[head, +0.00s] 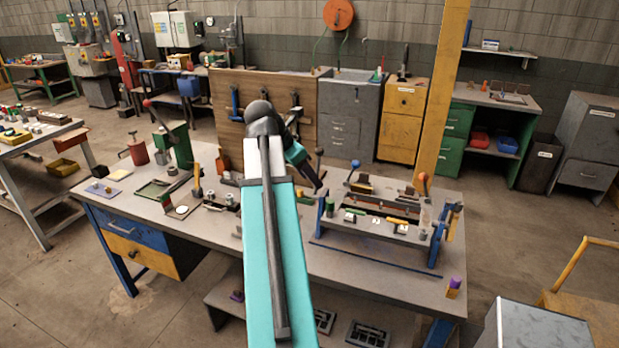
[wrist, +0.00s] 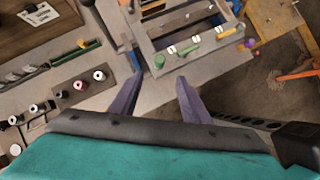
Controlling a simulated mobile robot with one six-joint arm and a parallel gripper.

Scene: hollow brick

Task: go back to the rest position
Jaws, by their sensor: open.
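My teal arm reaches out over the workbench (head: 225,225) in the head view. My gripper (head: 318,190) is at its far end, above the bench and just left of the blue-ended frame fixture; the arm partly hides it. In the wrist view my gripper (wrist: 158,85) shows two purple fingers spread apart, with only bench top seen between them. Nothing is held.
The frame fixture (head: 385,222) stands on the bench's right half, with small green and yellow parts on it. A green press (head: 178,143) stands at the back left. A pegboard (head: 222,110) rises behind the arm. A yellow post (head: 440,100) stands behind the bench.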

